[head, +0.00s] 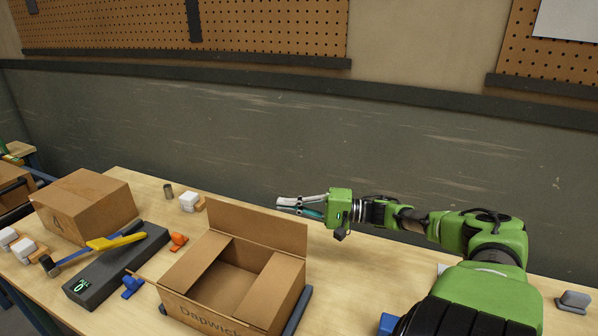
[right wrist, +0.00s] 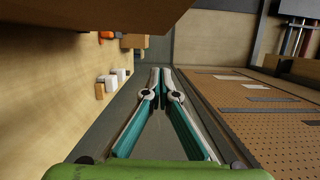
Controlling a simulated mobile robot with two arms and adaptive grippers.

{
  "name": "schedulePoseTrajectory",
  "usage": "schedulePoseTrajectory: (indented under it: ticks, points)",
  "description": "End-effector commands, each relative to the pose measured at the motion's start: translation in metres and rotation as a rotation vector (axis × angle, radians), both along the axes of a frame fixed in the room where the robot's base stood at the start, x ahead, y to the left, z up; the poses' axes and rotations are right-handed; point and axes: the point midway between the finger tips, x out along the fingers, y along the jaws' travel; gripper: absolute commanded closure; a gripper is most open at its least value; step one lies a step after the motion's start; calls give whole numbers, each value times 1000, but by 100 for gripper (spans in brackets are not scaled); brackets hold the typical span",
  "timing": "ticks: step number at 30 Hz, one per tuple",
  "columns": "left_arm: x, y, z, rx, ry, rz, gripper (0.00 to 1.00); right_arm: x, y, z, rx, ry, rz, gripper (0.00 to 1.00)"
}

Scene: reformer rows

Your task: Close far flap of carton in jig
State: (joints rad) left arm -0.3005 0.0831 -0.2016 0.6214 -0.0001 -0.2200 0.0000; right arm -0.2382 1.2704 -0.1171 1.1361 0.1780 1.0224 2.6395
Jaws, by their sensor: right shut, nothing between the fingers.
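The open carton (head: 232,322) sits in the jig (head: 297,310) at the front middle of the bench. Its far flap (head: 256,229) stands up, leaning slightly back. The two side flaps are folded inward over the opening, leaving a gap in the middle that shows the inside. The near flap cannot be made out. My right gripper (head: 278,204) is shut and empty, pointing left behind the far flap near its top edge, apart from it as far as I can tell. In the right wrist view its fingers (right wrist: 160,72) meet, and brown cardboard (right wrist: 95,18) fills the top. My left gripper is not in view.
A closed carton (head: 85,208) stands at the back left. A dark scale (head: 115,265) carries a yellow-handled tool (head: 118,241). Orange (head: 179,240) and blue (head: 131,286) clamp-like pieces sit left of the jig. White blocks (head: 188,202) and a grey cylinder (head: 168,191) stand behind. A wall rises behind the bench.

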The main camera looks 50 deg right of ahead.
Motion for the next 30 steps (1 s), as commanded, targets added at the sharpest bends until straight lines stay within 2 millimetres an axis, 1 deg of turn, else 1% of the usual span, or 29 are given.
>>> schedulePoseTrajectory:
  ticks: [3, 10, 12, 18, 24, 30]
  points:
    - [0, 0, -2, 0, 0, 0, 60, 14, 8, 2, 1, -6, 1, 100]
    - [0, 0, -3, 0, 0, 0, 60, 33, 19, 2, 2, -5, 1, 100]
    - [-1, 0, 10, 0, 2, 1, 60, 29, 28, 4, 3, 3, 3, 100]
    - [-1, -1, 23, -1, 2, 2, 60, 23, 48, 4, 3, 1, 2, 100]
    - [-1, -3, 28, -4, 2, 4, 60, 20, 56, 3, -1, -1, 1, 100]
    - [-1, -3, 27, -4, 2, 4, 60, 20, 57, 2, 0, -1, 1, 100]
